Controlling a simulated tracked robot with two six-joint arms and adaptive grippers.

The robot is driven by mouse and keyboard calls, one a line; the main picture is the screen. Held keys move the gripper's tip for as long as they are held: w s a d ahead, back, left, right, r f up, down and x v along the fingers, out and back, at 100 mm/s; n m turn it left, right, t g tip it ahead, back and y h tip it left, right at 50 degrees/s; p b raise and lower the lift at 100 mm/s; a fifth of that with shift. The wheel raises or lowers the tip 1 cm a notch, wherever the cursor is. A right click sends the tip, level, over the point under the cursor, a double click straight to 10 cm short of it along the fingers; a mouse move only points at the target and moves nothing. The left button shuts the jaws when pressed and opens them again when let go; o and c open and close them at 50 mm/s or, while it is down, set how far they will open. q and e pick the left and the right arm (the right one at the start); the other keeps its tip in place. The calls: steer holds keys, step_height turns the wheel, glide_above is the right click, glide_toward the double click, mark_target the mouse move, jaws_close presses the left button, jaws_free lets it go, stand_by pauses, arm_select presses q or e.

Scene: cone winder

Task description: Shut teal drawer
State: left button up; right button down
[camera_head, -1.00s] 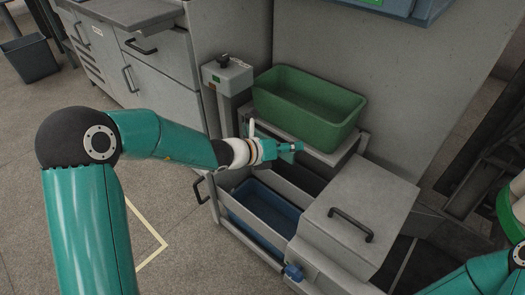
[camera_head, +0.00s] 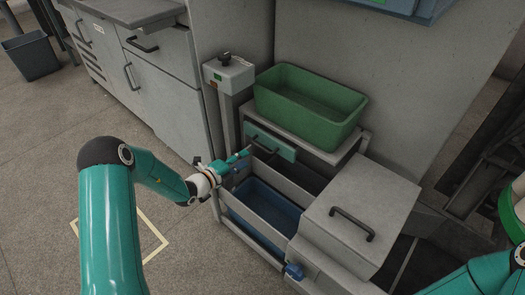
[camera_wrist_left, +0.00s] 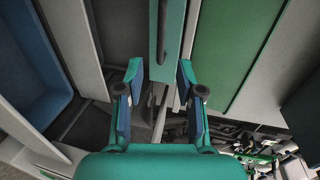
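The teal drawer (camera_head: 270,142) shows as a narrow teal front with a dark handle, under the shelf that holds the green bin. I cannot tell how far out it stands. In the left wrist view the teal front (camera_wrist_left: 174,35) and its upright handle lie ahead, between the finger directions. My left gripper (camera_head: 242,162) is just left of the teal front, pointing at it. In the left wrist view the left gripper (camera_wrist_left: 160,72) has its fingers spread, with nothing between them. My right arm shows at the lower right, but its gripper is out of view.
A green bin (camera_head: 310,107) sits on the shelf above the drawer. A blue bin (camera_head: 264,207) is in the open lower compartment. A grey box with a handle (camera_head: 352,212) stands to the right. A grey post with a control box (camera_head: 229,75) stands close left. Floor at left is clear.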

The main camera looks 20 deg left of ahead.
mark_target(262, 149)
arm_select(q)
steer(key=b+x, duration=0.2)
steer(key=x, duration=0.8)
steer(key=shift+w+d+b, duration=0.1)
steer(key=shift+w+b, duration=0.1)
steer(key=shift+b, duration=0.1)
steer(key=shift+f, duration=0.1)
jaws_close()
